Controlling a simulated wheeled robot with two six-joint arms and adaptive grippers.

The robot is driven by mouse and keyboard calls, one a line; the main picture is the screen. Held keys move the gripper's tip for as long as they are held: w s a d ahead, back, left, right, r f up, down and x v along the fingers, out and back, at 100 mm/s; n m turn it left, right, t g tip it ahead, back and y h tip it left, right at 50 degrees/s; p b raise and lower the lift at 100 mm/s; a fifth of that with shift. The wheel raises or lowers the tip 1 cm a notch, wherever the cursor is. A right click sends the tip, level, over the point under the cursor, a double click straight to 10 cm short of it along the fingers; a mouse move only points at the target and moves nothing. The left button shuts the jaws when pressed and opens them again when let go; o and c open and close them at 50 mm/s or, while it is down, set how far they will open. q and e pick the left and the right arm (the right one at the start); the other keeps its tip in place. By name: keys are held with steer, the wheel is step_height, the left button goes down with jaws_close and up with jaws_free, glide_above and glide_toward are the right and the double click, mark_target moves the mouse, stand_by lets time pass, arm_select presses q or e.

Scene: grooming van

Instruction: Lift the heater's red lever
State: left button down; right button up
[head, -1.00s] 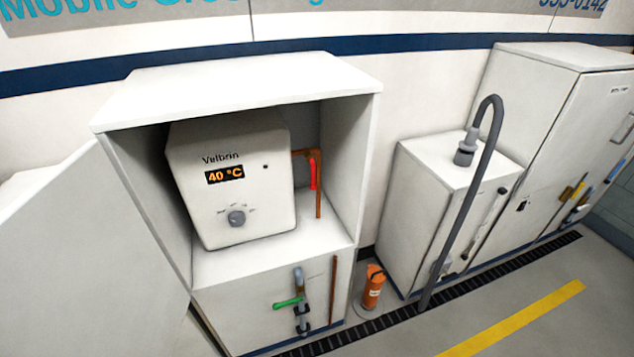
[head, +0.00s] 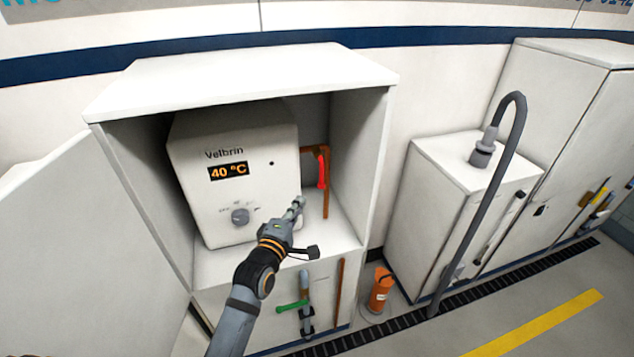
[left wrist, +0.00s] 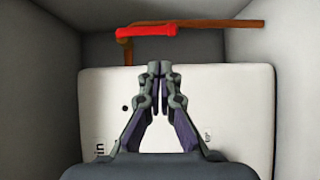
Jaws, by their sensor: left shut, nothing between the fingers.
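The heater (head: 235,180) is a white box with a 40 °C display and a grey knob, standing in an open white cabinet. Its red lever (head: 322,168) hangs down along a copper pipe on the heater's right side. In the left wrist view the red lever (left wrist: 147,31) lies beyond the fingertips, along the pipe. My left gripper (head: 298,203) is shut and empty, in front of the heater's lower right edge, below and left of the lever and apart from it. It also shows in the left wrist view (left wrist: 160,68). My right gripper is not in view.
The cabinet's right wall (head: 362,165) stands close to the lever. A green lever (head: 291,306) is on a pipe below the cabinet opening. An orange cylinder (head: 380,290) stands on the floor, and a white unit with a grey hose (head: 507,160) is at the right.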

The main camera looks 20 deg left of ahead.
mark_target(321, 173)
arm_select(q)
steer(key=shift+r, duration=0.2)
steer(key=w, duration=1)
steer(key=shift+d, duration=0.2)
